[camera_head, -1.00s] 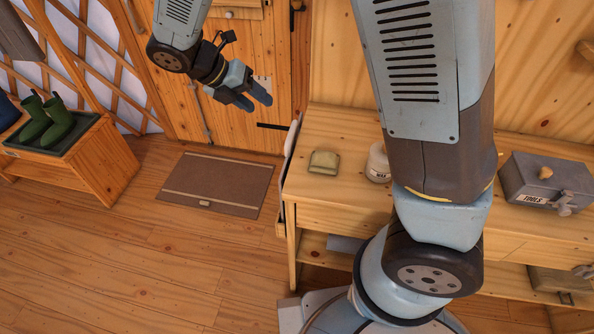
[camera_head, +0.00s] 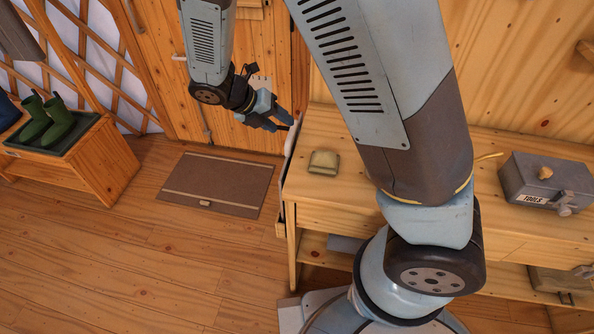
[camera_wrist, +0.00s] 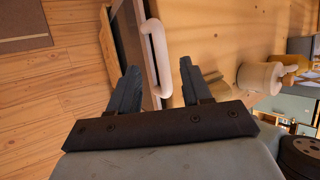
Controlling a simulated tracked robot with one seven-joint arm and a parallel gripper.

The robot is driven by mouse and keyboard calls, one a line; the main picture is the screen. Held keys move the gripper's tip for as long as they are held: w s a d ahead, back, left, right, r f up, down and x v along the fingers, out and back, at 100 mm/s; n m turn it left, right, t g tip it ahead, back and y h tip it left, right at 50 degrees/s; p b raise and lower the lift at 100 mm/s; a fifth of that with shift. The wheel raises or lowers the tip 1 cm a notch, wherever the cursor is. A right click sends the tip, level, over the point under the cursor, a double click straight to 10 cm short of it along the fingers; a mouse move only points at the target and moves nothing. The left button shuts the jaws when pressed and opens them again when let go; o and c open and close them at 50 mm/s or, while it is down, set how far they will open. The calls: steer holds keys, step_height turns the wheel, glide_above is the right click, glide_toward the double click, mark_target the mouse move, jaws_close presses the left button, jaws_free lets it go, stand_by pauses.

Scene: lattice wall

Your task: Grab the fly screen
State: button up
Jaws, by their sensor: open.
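What looks like the fly screen (camera_wrist: 130,38) is a dark panel in a light wooden frame at the end of the workbench. A pale, bar-like handle (camera_wrist: 155,52) stands out on its side in the wrist view. In the head view only a thin pale edge (camera_head: 291,143) of it shows at the bench's left end. My gripper (camera_wrist: 158,68) is open, with the handle between and just beyond its fingertips in the picture. I cannot tell how much depth separates them. In the head view my gripper (camera_head: 280,121) is beside the bench's left end, fingers pointing right.
The wooden workbench (camera_head: 300,190) carries a small greenish box (camera_head: 323,161) and a grey toolbox (camera_head: 546,180). A brown mat (camera_head: 216,184) lies on the floor. The floor before the mat is clear.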

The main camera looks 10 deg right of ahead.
mark_target(291, 140)
steer(key=x, duration=0.4)
steer(key=shift+s+d, duration=0.15)
steer(key=shift+s, duration=0.05)
jaws_close()
stand_by(0.6)
